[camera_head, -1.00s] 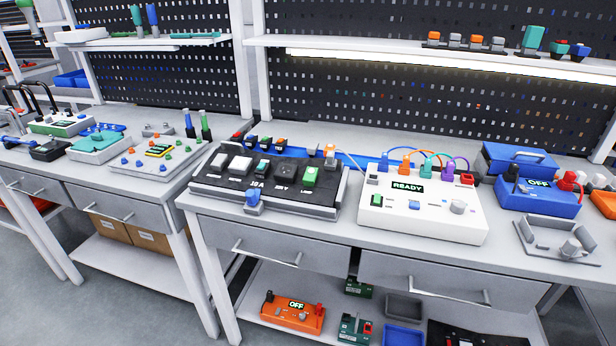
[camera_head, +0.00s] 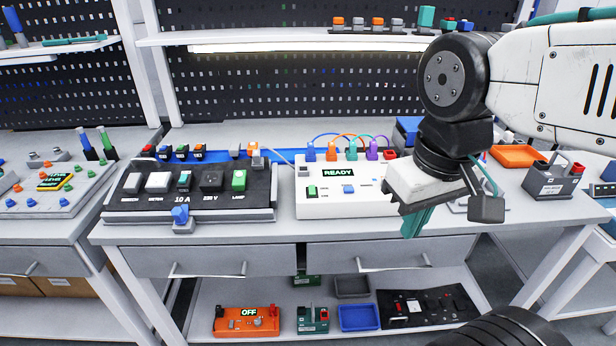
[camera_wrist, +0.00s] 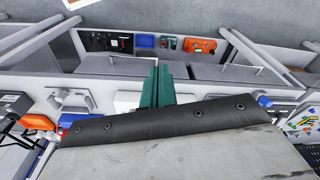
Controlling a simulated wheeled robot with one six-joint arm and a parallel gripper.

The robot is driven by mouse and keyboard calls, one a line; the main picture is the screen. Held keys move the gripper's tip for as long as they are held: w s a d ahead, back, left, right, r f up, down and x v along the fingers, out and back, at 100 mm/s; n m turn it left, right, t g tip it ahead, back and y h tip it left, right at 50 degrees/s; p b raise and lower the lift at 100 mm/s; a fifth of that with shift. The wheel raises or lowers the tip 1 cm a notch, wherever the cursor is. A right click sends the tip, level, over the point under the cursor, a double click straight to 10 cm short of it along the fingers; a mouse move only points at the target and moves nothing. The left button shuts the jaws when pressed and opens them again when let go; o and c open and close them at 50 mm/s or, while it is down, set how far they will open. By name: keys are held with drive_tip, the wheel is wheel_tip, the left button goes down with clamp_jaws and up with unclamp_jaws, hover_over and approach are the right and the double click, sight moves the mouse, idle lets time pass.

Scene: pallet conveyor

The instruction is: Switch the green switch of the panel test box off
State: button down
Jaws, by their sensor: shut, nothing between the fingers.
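A white box (camera_head: 322,211) with a display reading READY stands on the bench, with a green switch (camera_head: 312,191) on its front left. A black panel (camera_head: 218,202) left of it also carries a green switch (camera_head: 239,180), above the word LAMP. I cannot tell from labels which one is the panel test box. My gripper (camera_head: 414,222) has teal fingers, shut and empty, pointing down at the right end of the white box near the bench's front edge, apart from both switches. The fingers also show in the wrist view (camera_wrist: 157,84). My wrist hides the white box's right end.
Colored plugs with cables (camera_head: 350,150) rise behind the white box. A blue switch (camera_head: 180,215) stands at the black panel's front edge. An orange tray (camera_head: 516,156) and a dark grey box (camera_head: 553,182) lie right of my arm. An orange OFF box (camera_head: 246,321) sits on the lower shelf.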

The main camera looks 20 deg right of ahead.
drive_tip(key=w+a+r+n, duration=0.1)
drive_tip(key=w+r+n, duration=0.1)
drive_tip(key=w+n, duration=0.35)
drive_tip(key=w+a+r+n, duration=0.1)
drive_tip(key=w+r+n, duration=0.1)
drive_tip(key=w, duration=0.7)
drive_tip(key=n, duration=0.7)
hover_over(311, 187)
drive_tip(key=s, duration=0.2)
drive_tip(key=shift+a+f, duration=0.3)
drive_tip(key=shift+f, duration=0.65)
drive_tip(key=f, duration=0.4)
drive_tip(key=w+f, duration=0.1)
drive_tip(key=f, duration=0.9)
drive_tip(key=shift+w+d, duration=0.25)
drive_tip(key=shift+w, duration=0.05)
